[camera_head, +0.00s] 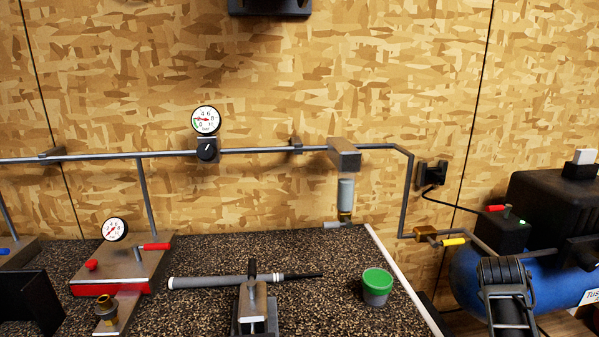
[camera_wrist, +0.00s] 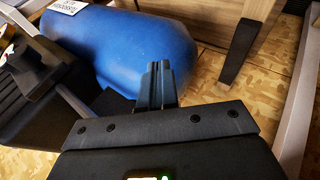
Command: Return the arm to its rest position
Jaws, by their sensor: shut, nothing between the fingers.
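My gripper (camera_wrist: 161,86) shows in the wrist view, its two dark fingers together and nothing between them. Beyond the fingertips in that view lies a blue tank (camera_wrist: 130,45) with a white label. I cannot tell the exact gap between the fingers and the tank. I cannot make out my gripper with certainty in the head view.
A pipe (camera_head: 270,150) with a gauge (camera_head: 206,120) runs along the wall. The tank (camera_head: 465,275) is at right.

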